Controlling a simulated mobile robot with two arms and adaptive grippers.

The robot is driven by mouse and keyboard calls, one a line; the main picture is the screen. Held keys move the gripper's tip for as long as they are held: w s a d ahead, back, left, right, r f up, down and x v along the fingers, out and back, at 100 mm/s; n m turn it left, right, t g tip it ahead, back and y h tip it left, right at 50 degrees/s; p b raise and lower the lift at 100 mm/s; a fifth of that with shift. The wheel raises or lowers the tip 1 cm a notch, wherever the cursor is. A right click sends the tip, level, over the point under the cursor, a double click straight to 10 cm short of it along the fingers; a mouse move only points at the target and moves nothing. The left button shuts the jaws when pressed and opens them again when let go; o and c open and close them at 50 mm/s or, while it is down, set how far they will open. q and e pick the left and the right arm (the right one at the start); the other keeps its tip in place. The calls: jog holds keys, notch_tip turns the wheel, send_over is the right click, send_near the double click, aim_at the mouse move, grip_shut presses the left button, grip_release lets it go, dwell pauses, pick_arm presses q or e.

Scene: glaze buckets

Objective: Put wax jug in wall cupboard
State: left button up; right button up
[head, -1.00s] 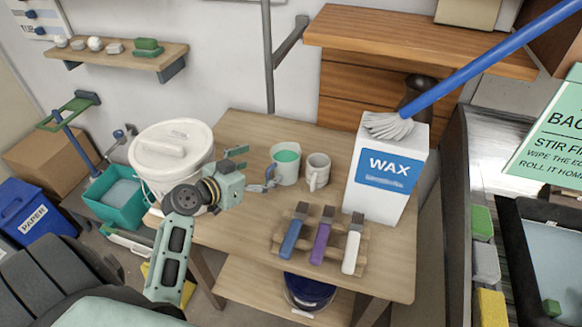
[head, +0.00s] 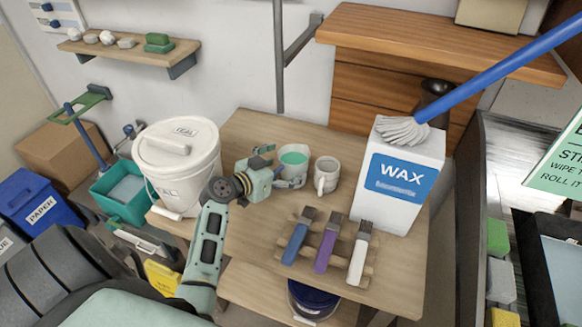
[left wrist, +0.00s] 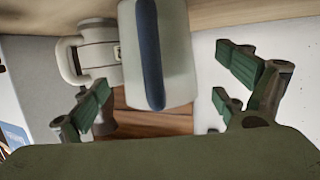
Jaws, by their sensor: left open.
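A pale jug (head: 294,160) with green contents stands on the wooden table. In the left wrist view the jug (left wrist: 178,60) shows a dark blue handle facing me. My left gripper (head: 283,168) is open at the jug's left side. In the left wrist view its fingers (left wrist: 166,95) are spread to either side of the jug, with nothing held. A tall white container labelled WAX (head: 397,180) stands farther right on the table. I cannot make out a wall cupboard for certain. My right gripper is not in view.
A white mug (head: 326,175) stands just right of the jug. A lidded white bucket (head: 178,155) is at the table's left. A rack with several brushes (head: 325,248) lies in front. A blue-handled mop (head: 480,75) crosses above the WAX container. Wooden drawers (head: 375,90) stand behind.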

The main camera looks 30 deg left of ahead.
pick_arm(q)
jog(key=shift+x, duration=1.05)
jog(key=shift+s, duration=0.1)
jog(key=shift+c, duration=0.5)
jog(key=c, duration=1.7)
jog(key=shift+r, duration=0.25)
jog(key=shift+c, duration=0.2)
jog(key=f+b+v, duration=0.2)
jog(key=b+v, duration=0.5)
jog(key=v, duration=1.1)
jog(key=shift+s+b, duration=0.3)
jog(key=shift+b, duration=0.1)
